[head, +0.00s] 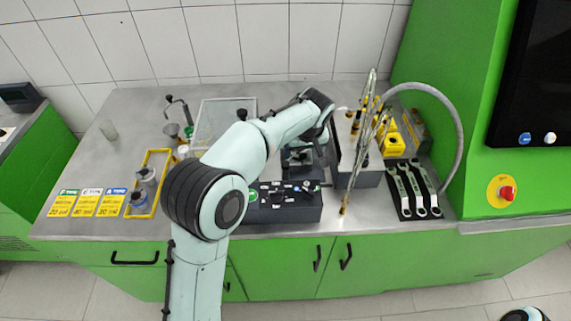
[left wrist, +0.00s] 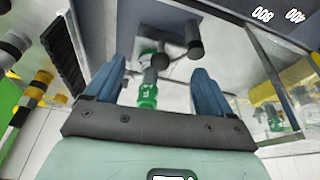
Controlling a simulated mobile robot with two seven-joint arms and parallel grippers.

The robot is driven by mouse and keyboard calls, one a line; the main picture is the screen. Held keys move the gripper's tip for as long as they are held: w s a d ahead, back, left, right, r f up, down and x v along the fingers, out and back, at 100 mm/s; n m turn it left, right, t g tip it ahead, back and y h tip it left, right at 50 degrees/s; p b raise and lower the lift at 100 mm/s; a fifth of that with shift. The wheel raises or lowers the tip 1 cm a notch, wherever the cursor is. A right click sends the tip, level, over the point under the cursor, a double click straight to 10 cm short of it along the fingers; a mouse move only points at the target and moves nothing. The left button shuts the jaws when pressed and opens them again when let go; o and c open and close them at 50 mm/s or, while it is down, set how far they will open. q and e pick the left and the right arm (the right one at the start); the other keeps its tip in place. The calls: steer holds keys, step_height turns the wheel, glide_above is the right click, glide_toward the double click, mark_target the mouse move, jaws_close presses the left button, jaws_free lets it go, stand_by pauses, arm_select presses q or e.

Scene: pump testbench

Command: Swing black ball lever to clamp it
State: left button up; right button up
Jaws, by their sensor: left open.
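My left gripper (head: 303,158) is over the test unit at the middle of the bench, partly hidden by my own arm in the head view. In the left wrist view its two blue fingers (left wrist: 153,88) are spread apart. Between them, further off, show a green fitting (left wrist: 148,95) and a dark round-ended knob (left wrist: 160,62). A second black knob (left wrist: 194,48) is just above the right finger. I cannot tell which knob is the ball of the lever. No contact with the fingers is visible. My right gripper is not in view.
A black control box (head: 285,204) stands at the bench front. A grey tank (head: 358,178) with hoses is right of the gripper, wrenches (head: 418,190) beyond it. A yellow rack (head: 150,182) and labelled cards (head: 87,203) lie left. Bare steel (head: 110,215) shows at front left.

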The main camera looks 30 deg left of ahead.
mark_target(303, 155)
arm_select(q)
steer(key=shift+w+r+p, duration=0.1)
steer(key=shift+r+p, duration=0.85)
steer(key=shift+r, duration=1.4)
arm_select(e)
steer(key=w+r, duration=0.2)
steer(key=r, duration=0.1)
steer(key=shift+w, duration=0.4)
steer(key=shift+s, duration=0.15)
arm_select(q)
steer(key=shift+f, duration=0.15)
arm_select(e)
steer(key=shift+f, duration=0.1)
